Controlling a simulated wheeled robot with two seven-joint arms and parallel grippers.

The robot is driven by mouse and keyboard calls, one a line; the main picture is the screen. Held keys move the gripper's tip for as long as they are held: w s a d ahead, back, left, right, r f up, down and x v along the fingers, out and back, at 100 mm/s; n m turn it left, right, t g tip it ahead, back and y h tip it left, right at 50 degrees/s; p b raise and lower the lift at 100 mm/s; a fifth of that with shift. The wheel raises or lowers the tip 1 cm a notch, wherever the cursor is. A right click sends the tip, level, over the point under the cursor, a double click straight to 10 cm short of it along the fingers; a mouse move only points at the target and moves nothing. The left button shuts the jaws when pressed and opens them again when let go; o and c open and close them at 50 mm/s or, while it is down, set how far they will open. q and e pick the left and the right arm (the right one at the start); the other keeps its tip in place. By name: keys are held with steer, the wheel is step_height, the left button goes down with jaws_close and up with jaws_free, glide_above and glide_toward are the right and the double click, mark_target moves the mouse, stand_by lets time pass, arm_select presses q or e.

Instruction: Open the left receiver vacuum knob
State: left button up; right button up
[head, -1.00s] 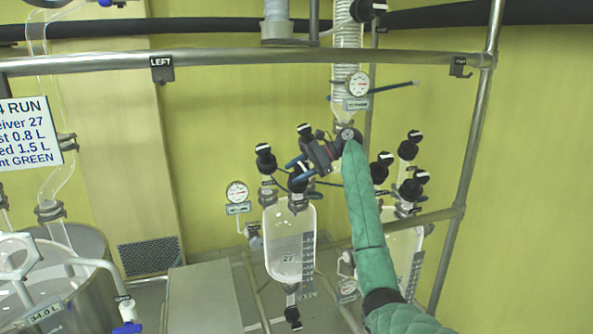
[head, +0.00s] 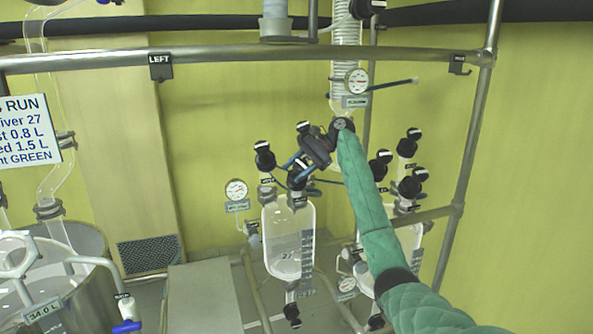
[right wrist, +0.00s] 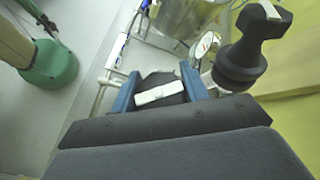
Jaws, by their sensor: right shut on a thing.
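The left receiver (head: 289,240) is a clear glass vessel hanging in the middle of the head view, with several black knobs on top. My right gripper (head: 294,170) is at the front knob, which it largely hides there. In the right wrist view the blue fingers of my right gripper (right wrist: 161,90) are on both sides of a black knob with a white pointer bar (right wrist: 160,94), and shut on it. A black left knob (head: 264,158) and a taller back knob (head: 303,127) stand beside the gripper. The knob labels are too small to read. My left gripper is out of view.
The taller knob (right wrist: 240,62) stands close to the right of the gripper in the wrist view. A gauge (head: 236,190) is left of the receiver. A second receiver's knobs (head: 411,142) stand to the right, behind my arm. A metal rail (head: 240,56) crosses above.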

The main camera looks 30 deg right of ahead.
steer(key=o, duration=1)
steer(key=shift+m+t, duration=0.3)
